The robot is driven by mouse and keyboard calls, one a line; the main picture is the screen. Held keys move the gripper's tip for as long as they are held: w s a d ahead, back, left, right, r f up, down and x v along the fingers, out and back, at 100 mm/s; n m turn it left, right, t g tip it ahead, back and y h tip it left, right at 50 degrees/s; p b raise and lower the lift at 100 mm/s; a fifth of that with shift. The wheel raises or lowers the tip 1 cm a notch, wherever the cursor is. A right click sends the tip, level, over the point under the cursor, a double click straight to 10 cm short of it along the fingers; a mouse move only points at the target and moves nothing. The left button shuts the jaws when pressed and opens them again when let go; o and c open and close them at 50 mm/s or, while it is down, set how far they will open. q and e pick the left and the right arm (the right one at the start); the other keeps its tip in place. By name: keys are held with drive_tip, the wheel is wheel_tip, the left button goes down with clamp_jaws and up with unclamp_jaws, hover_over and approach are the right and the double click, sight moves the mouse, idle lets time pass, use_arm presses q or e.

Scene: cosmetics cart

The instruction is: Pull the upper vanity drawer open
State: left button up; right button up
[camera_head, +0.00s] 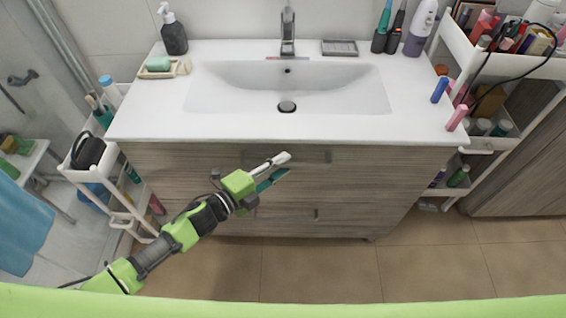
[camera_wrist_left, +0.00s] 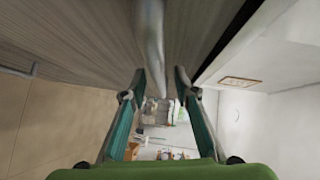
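The upper vanity drawer (camera_head: 370,165) has a wood-grain front under the white countertop and looks shut. Its bar handle (camera_head: 312,157) is partly covered by my left gripper (camera_head: 281,166) in the head view. My left gripper is open, its fingers close to the drawer front at the handle. In the left wrist view the metal handle bar (camera_wrist_left: 150,45) runs down the middle, lined up between the two spread fingertips (camera_wrist_left: 159,72), with gaps on both sides. I cannot tell how deep the bar sits between the fingers. My right gripper is not in view.
The lower drawer (camera_head: 350,212) has its own handle (camera_head: 316,215). The countertop (camera_head: 155,115) overhangs the drawers. A white cart (camera_head: 75,173) stands left and a cosmetics cart (camera_head: 490,142) right. The tiled floor (camera_head: 320,270) in front is clear.

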use_arm(q)
drive_tip(key=shift+w+d+f, duration=0.1)
drive_tip(key=shift+w+d, duration=0.25)
drive_tip(key=shift+c, duration=0.4)
clamp_jaws()
drive_tip(key=shift+s, duration=0.1)
